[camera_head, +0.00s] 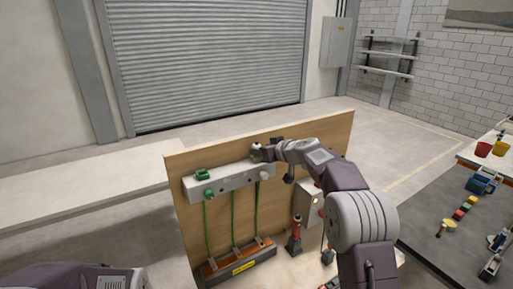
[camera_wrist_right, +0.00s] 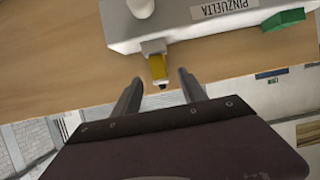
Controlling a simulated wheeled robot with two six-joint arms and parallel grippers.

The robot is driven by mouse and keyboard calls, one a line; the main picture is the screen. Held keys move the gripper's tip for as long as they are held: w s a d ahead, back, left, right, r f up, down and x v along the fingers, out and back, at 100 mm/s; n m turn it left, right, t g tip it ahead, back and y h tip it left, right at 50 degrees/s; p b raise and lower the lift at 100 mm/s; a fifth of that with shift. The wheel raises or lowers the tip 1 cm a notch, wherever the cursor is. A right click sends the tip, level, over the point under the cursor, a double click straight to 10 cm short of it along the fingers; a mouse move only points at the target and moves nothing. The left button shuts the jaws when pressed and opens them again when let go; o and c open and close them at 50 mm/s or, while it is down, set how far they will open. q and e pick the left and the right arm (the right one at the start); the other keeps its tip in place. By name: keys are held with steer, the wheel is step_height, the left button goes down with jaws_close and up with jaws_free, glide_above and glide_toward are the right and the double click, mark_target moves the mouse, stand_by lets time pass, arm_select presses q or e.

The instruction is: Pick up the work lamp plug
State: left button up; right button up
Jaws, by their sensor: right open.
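A grey socket strip (camera_head: 228,178) is mounted on the upright wooden board; in the right wrist view it (camera_wrist_right: 185,22) carries a label reading "PINZUELTA". A yellow plug-like piece (camera_wrist_right: 157,67) with a dark tip sticks out from a grey fitting on the strip's edge. I cannot tell for certain that it is the work lamp plug. My right gripper (camera_wrist_right: 160,88) is open, its fingers on either side of the yellow piece, with gaps visible. In the head view the right gripper (camera_head: 264,152) is at the strip's right end, partly hiding it. My left gripper is out of view.
Green cables (camera_head: 233,218) hang from the strip to an orange-and-dark base unit (camera_head: 238,265). A green block (camera_head: 203,174) sits on the strip's left end. A box (camera_head: 307,203) and a red-and-dark post (camera_head: 295,236) stand right of the cables. A cluttered table is at right.

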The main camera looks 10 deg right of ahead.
mark_target(252, 139)
steer(key=p+x, duration=0.4)
steer(key=shift+w+a+f+p, duration=0.1)
steer(key=shift+w+p, duration=0.05)
steer(key=shift+p, duration=0.15)
steer(key=shift+w+f, duration=0.25)
steer(key=shift+f, duration=0.05)
steer(key=shift+s+r, duration=0.1)
steer(key=shift+s, duration=0.05)
jaws_close()
step_height(252, 139, up, 4)
steer(key=shift+r, duration=0.1)
steer(key=s+d+r+b, duration=0.5)
steer(key=s+d+r, duration=0.2)
steer(key=d, duration=0.2)
steer(key=shift+s, duration=0.15)
